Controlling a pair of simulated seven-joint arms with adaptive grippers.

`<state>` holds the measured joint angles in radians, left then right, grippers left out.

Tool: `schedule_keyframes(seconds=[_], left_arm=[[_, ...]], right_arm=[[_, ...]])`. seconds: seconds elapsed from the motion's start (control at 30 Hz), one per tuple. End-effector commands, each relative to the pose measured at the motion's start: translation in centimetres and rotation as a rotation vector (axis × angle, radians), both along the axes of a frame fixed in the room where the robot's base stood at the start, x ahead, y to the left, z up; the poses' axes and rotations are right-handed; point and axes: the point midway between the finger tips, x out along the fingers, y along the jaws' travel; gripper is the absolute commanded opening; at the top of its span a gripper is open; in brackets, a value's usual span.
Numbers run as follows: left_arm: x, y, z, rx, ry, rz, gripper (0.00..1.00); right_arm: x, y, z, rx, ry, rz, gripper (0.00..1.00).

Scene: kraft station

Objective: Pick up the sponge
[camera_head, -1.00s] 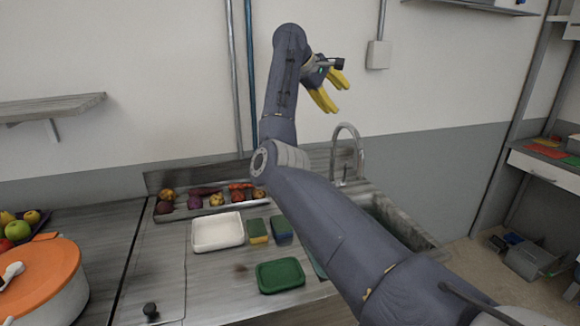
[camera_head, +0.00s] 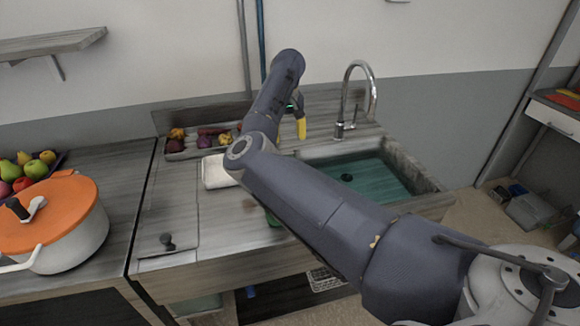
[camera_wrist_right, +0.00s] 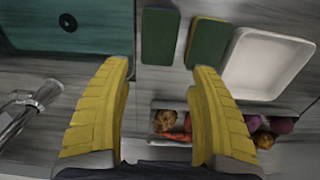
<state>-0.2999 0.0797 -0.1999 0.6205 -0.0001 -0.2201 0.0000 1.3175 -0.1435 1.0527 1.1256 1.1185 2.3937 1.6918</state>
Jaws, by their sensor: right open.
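Two green-topped sponges lie side by side on the counter in the right wrist view: a left sponge (camera_wrist_right: 160,36) and a right sponge (camera_wrist_right: 207,43) with a yellowish edge. In the head view my right arm hides both. My right gripper (camera_wrist_right: 160,68) is open with its yellow fingers spread, and nothing is between them. The sponges appear just beyond its fingertips, apart from them. In the head view one yellow finger (camera_head: 301,128) shows above the counter behind my arm. My left gripper is not in view.
A white tray (camera_wrist_right: 270,65) sits beside the right sponge. A vegetable tray (camera_head: 178,154) lies at the back. The sink (camera_head: 372,175) and faucet (camera_head: 347,127) are to the right. An orange-lidded pot (camera_head: 62,240) stands left.

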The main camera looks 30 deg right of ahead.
Motion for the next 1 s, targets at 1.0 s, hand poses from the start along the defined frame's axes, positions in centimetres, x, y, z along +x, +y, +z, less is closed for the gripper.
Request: schedule_keyframes(seconds=[1.0], left_arm=[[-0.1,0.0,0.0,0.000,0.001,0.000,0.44]], right_arm=[[-0.3,-0.3,-11.0,-0.004,0.001,0.002,0.62]])
